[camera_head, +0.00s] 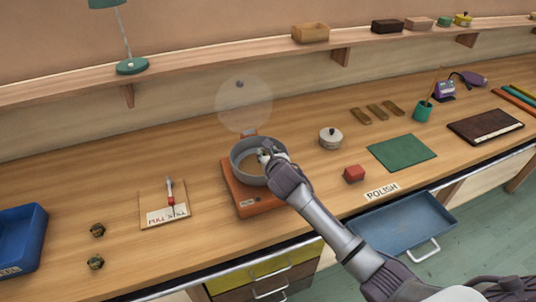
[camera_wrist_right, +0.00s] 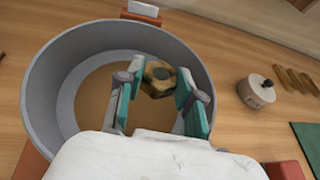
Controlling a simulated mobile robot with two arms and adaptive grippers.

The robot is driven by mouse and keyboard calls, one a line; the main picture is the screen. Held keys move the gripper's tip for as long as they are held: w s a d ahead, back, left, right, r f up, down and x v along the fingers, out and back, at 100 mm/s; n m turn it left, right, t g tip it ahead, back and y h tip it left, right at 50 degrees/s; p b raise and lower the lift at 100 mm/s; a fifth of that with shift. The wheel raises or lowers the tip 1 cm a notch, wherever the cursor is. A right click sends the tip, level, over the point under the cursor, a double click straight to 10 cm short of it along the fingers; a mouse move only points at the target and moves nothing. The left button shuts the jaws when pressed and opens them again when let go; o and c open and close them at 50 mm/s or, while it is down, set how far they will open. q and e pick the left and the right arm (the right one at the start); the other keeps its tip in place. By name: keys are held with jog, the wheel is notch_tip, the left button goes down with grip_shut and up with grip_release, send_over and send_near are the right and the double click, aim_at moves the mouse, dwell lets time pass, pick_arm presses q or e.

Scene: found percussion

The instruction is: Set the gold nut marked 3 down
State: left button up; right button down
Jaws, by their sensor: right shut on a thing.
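My right gripper (camera_wrist_right: 158,95) is shut on a gold nut (camera_wrist_right: 158,78), which shows between the teal fingers in the right wrist view. I cannot read a mark on it. The gripper and nut are over or inside the round grey pan (camera_wrist_right: 50,70), whose tan floor shows around them. In the head view the right gripper (camera_head: 268,155) reaches into the grey pan (camera_head: 238,168), which sits on an orange base (camera_head: 246,203). Two more dark gold nuts lie on the bench at left, one (camera_head: 97,230) behind the other (camera_head: 95,262). My left gripper is not in view.
A blue bin (camera_head: 30,225) stands at far left. A card with a red-and-white tool (camera_head: 165,214) lies left of the pan. To the right are a lidded pot (camera_head: 331,138), a red block (camera_head: 354,174), a green mat (camera_head: 402,152) and an open blue drawer (camera_head: 405,225). Bench left of the pan is mostly clear.

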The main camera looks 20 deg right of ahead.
jog(key=shift+f, duration=0.4)
jog(key=shift+f, duration=0.1)
